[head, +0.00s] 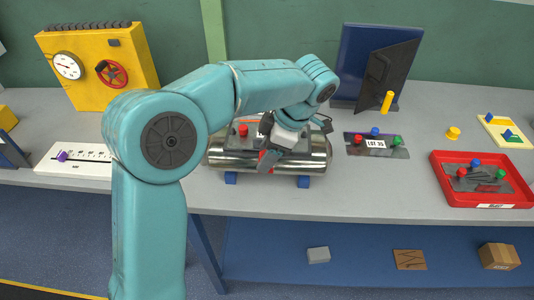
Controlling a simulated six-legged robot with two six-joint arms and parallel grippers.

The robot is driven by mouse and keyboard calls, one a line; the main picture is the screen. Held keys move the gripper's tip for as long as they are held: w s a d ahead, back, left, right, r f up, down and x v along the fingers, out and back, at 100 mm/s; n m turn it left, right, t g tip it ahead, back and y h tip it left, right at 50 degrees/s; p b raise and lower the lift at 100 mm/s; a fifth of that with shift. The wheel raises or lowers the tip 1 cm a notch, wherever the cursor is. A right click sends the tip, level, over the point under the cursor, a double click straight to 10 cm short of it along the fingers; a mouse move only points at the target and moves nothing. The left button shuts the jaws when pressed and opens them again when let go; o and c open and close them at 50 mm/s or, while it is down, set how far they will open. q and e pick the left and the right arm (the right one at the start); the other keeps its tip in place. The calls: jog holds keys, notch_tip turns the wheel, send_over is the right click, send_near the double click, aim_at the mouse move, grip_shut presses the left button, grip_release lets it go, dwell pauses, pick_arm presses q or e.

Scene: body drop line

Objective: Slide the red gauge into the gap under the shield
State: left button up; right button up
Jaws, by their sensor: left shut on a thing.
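A shiny metal cylinder (222,160) lies on the bench on blue supports, with a grey plate that looks like the shield (235,138) along its top and a red knob (243,131) on it. My left gripper (268,157) is in front of the cylinder, pointing down and to the left. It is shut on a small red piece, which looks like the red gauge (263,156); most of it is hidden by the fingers. My arm and gripper cover part of the plate. I cannot see the gap or tell whether the gauge touches the cylinder. My right gripper is not in view.
A yellow box (90,85) with a dial and red wheel stands at the back left, a white scale board (80,172) before it. To the right are a lot plate (360,150), a dark blue stand (353,60) and a red tray (440,173) of parts.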

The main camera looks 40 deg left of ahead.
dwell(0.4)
pick_arm(q)
jog(key=shift+s+b, duration=0.1)
jog(key=shift+b, duration=0.25)
jog(key=shift+s+d+b, duration=0.4)
jog(key=shift+s, duration=0.2)
jog(key=shift+s+d+b, duration=0.4)
jog(key=shift+s, duration=0.2)
notch_tip(320, 180, up, 6)
jog(key=p, duration=0.4)
jog(key=shift+p, duration=0.4)
jog(key=shift+s, duration=0.1)
